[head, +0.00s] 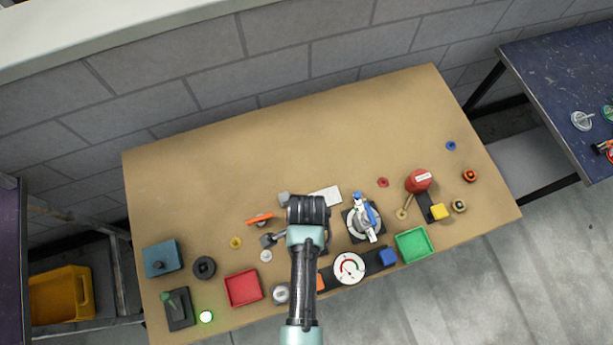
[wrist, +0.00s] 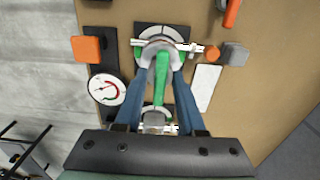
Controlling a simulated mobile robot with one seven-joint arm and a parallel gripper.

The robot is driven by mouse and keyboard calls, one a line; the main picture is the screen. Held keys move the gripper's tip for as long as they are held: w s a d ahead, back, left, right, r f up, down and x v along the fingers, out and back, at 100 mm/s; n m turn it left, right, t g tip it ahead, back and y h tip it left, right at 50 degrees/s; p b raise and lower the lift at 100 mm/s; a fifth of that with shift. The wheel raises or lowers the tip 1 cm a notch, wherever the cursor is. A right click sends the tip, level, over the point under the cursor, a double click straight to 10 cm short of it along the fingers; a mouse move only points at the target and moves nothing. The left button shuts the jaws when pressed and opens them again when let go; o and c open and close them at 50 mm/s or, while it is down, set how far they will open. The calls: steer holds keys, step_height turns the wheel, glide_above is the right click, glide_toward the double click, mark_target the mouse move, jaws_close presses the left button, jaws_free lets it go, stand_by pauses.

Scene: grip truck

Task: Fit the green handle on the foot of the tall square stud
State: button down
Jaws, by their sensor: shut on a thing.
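In the wrist view the green handle (wrist: 161,76) lies between the two blue fingers of my gripper (wrist: 161,62), which is shut on it. Its far end is at a pale grey round part, over a valve (wrist: 194,47) with a silver cross pipe on a dark plate (wrist: 143,29). The tall square stud is not distinguishable; the handle and fingers cover that spot. I cannot tell whether the handle touches a stud. In the head view my arm hides the handle and most of this valve.
A second valve with a blue handle (head: 371,214) stands to the right in the head view. A gauge (head: 349,268), an orange block (wrist: 88,48), a grey block (wrist: 236,54) and a white card (wrist: 206,82) are close by. The back of the table (head: 240,150) is clear.

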steer(key=shift+f, duration=0.2)
steer(key=shift+f, duration=0.25)
steer(key=shift+f+b, duration=0.3)
steer(key=shift+f, duration=0.15)
stand_by(1.0)
steer(key=shift+c, duration=2.1)
jaws_free()
steer(key=o, duration=0.3)
